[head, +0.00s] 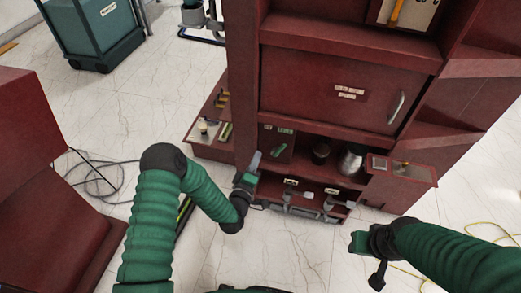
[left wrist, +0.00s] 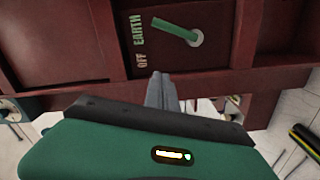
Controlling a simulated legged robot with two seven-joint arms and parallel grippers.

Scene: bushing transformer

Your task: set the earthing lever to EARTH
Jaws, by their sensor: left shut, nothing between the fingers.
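The earthing lever (head: 279,150) is a short green bar on a dark red panel in the cabinet's lower bay. In the left wrist view the lever (left wrist: 175,31) runs from a pale round pivot towards the word EARTH (left wrist: 138,30), with its free end beside that word. The word OFF (left wrist: 141,62) stands away from the lever's tip. My left gripper (head: 256,160) is just left of the lever in the head view. In the left wrist view its fingers (left wrist: 162,82) are shut, empty and apart from the lever. My right gripper (head: 368,242) is over the floor; its fingers are unclear.
The red cabinet (head: 325,85) has a closed door with a handle above the bay. Beside the lever are a dark round part (head: 320,153) and a metal cylinder (head: 351,160). Side shelves stick out left (head: 195,133) and right (head: 420,175). Cables (head: 90,180) lie on the floor.

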